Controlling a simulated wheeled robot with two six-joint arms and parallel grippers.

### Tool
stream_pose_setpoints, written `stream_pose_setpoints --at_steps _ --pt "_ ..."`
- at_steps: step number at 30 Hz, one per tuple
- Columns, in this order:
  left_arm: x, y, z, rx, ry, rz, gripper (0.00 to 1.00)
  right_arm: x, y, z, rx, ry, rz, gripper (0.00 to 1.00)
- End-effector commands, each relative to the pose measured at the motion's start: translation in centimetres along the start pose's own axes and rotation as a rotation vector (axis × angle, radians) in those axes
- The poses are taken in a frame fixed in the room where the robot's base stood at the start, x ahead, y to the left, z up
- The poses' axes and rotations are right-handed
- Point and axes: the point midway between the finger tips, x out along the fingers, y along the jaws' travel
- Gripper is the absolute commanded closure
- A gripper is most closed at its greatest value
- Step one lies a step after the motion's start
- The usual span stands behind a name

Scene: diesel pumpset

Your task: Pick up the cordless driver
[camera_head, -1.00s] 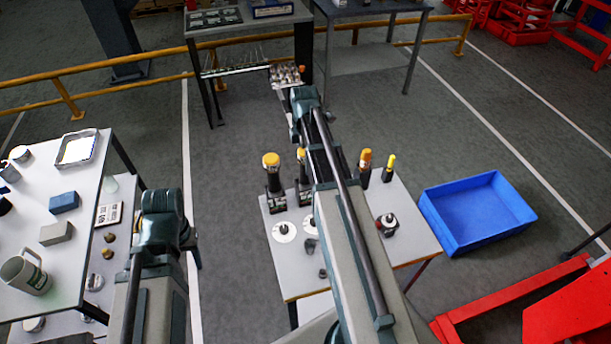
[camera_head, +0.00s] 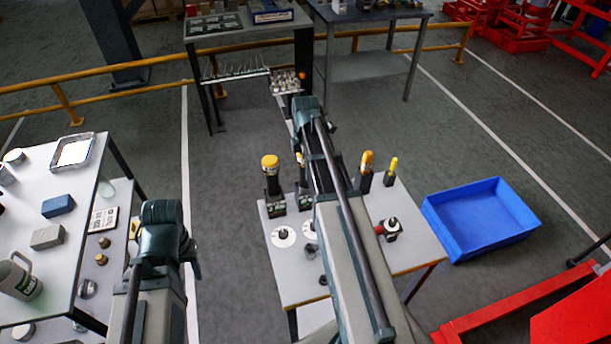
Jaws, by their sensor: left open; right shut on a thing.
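I cannot clearly make out which thing is the cordless driver. On the small light table (camera_head: 413,258) several dark upright tools with yellow or orange tops stand along the back edge. They include a wide yellow-topped one (camera_head: 271,177), an orange-topped one (camera_head: 366,168) and a slim yellow-topped one (camera_head: 391,172). Another is partly covered by my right arm. A red and black item (camera_head: 387,229) lies on the table's right side. My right arm reaches over this table; its own links hide its jaws. My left arm is at lower left, its jaws also hidden.
A blue bin (camera_head: 482,220) stands on the floor at right, near red framework (camera_head: 520,305). A white table (camera_head: 52,270) at left carries a mug, blocks and a metal tray. A yellow rail (camera_head: 130,92) and grey tables are behind. Floor between the left and middle tables is clear.

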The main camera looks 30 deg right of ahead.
Motion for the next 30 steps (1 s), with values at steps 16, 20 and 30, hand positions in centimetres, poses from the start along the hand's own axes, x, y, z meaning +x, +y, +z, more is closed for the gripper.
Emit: stream_pose_setpoints --at_steps 16,20,30 --pt "0.0 0.0 0.0 0.0 0.0 0.0 0.5 0.0 0.0 0.0 0.0 0.0 0.0 1.0" --pt "-0.1 0.0 0.0 0.0 0.0 0.0 0.5 -0.1 0.0 0.0 0.0 0.0 0.0 1.0" --pt "-1.6 -0.1 0.1 0.0 0.0 0.0 0.5 -1.6 0.0 0.0 0.0 0.0 0.0 1.0"
